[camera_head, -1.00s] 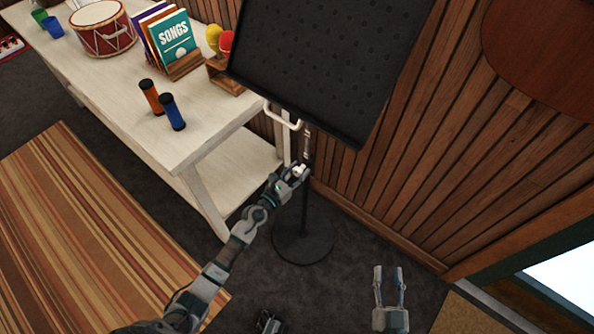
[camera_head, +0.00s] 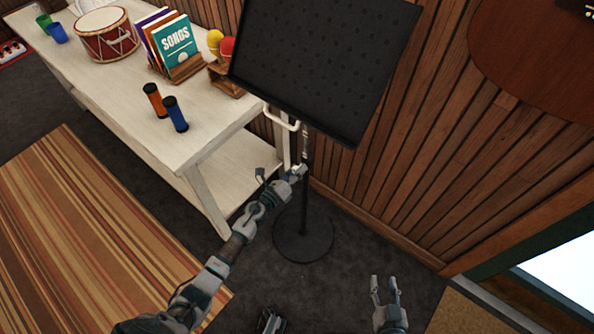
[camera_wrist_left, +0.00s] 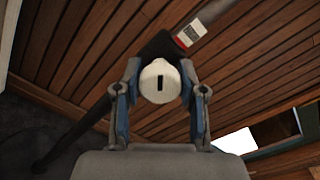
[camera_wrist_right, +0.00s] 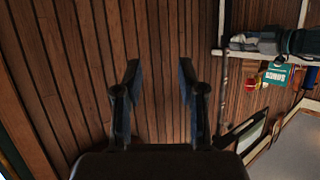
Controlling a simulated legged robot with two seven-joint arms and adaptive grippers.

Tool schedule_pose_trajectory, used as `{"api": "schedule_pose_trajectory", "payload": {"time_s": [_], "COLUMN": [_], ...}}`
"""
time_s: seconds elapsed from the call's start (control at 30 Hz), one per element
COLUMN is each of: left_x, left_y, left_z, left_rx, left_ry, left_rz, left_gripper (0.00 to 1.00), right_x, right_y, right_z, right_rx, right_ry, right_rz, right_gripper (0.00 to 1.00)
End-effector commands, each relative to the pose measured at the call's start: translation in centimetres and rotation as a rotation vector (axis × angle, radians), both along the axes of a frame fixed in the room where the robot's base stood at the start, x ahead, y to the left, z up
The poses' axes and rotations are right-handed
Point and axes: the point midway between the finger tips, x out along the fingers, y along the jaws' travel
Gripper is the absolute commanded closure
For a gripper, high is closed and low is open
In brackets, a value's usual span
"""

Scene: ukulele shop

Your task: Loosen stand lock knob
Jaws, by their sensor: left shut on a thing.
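The music stand has a black tilted desk (camera_head: 320,65), a thin upright pole (camera_head: 304,205) and a round base (camera_head: 303,236) on the floor. The white lock knob (camera_wrist_left: 160,82) has a dark slot, which stands upright in the left wrist view. My left gripper (camera_head: 299,171) is at the pole below the desk and is shut on the knob, with one finger on each side of it. My right gripper (camera_head: 385,283) is open and empty, low and to the right of the base. Its parted fingers (camera_wrist_right: 160,85) also show in the right wrist view.
A white table (camera_head: 180,140) with shakers (camera_head: 175,114), a songbook rack (camera_head: 180,65) and a drum (camera_head: 104,35) stands left of the stand. A slatted wood wall (camera_head: 420,150) is close behind it. Striped rug (camera_head: 90,230) lies at left.

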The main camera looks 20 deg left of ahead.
Motion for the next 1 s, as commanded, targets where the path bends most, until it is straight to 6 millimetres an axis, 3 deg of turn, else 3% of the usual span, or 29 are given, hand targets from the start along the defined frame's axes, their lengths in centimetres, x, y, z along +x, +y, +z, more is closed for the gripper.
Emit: {"api": "schedule_pose_trajectory", "payload": {"time_s": [0.6, 1.0], "left_x": [0.3, 0.3], "left_y": [0.6, 0.8], "left_z": [0.2, -0.2], "left_rx": [-0.549, -0.825], "left_ry": [0.194, 0.296], "left_rz": [0.01, 0.014], "left_gripper": [0.95, 0.95], "right_x": [-4.3, -7.7], "right_y": [-1.9, -3.1], "right_z": [-3.7, -5.3], "right_rx": [-0.091, -0.139], "right_ry": [0.341, 0.541], "right_rz": [-0.012, -0.02], "right_gripper": [0.6, 0.6]}}
